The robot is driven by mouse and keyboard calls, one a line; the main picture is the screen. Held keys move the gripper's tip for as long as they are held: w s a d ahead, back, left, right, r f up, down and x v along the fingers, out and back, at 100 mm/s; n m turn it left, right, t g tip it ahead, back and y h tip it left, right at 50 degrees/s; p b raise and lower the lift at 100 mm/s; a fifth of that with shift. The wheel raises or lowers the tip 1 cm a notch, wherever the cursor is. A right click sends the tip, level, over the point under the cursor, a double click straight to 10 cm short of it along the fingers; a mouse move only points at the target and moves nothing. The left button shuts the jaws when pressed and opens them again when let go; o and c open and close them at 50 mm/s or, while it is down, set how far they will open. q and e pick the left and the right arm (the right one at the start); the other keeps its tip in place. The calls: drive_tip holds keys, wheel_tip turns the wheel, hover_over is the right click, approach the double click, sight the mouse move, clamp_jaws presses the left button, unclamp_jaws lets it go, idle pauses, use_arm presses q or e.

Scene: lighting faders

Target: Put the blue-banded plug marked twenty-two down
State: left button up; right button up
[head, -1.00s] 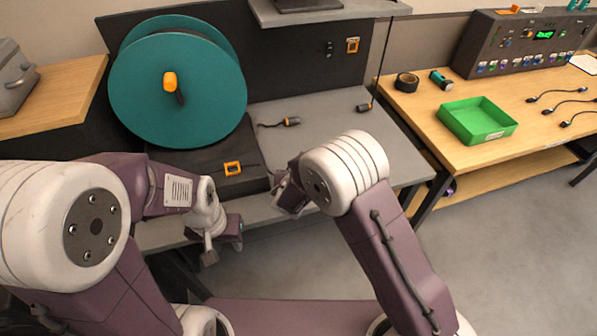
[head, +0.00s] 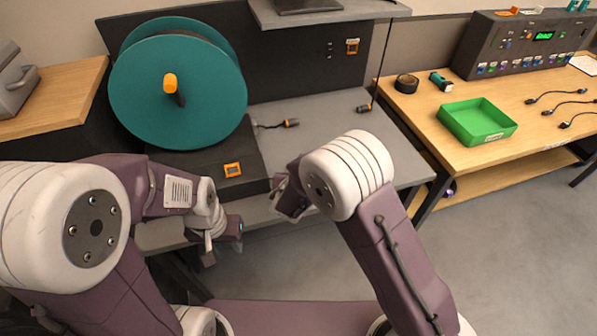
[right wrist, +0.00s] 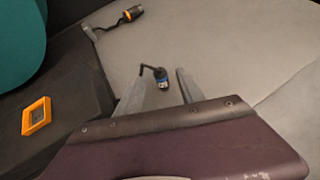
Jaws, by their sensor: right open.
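The blue-banded plug (right wrist: 162,80) shows in the right wrist view with a short dark cable. It appears between the fingers of my right gripper (right wrist: 160,92), which are spread, with a gap on each side of it. I cannot read its marking. Grey bench surface (right wrist: 220,45) is behind it. I cannot make out this plug in the head view, where my right arm covers part of the bench front. My right gripper also shows there (head: 285,193), partly hidden. My left gripper (head: 222,248) hangs low by the bench's front edge; its jaw gap is unclear.
An orange-ended plug (head: 291,122) and another (head: 364,108) lie on the grey bench. A teal reel (head: 178,95) and orange-framed display (head: 232,169) are left. A green tray (head: 476,121) stands on the wooden table at right.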

drive_tip(key=v, duration=1)
drive_tip(key=shift+s+p, duration=0.2)
drive_tip(key=shift+p, duration=0.2)
drive_tip(key=shift+d, duration=0.1)
drive_tip(key=s+d+f+m+g+h, duration=0.1)
drive_tip(key=s+d+m+g+h, duration=0.15)
drive_tip(key=d+m, duration=0.45)
drive_tip(key=s+d+f+m+g+h, duration=0.1)
drive_tip(key=s+d+m+g+h, duration=0.15)
drive_tip(key=d+m, duration=0.45)
drive_tip(key=s+d+m+g+y, duration=0.2)
drive_tip(key=s+m, duration=0.3)
drive_tip(key=m, duration=0.5)
drive_tip(key=s+d+f+m+g+y, duration=0.1)
drive_tip(key=s+d+m+g+y, duration=0.1)
drive_tip(key=m, duration=0.9)
drive_tip(key=s+d+y, duration=0.1)
drive_tip(key=s+y, duration=0.1)
drive_tip(key=s, duration=0.1)
drive_tip(key=shift+s+d+f+m+g, duration=0.2)
drive_tip(key=shift+d+m+g, duration=0.1)
drive_tip(key=shift+g, duration=0.1)
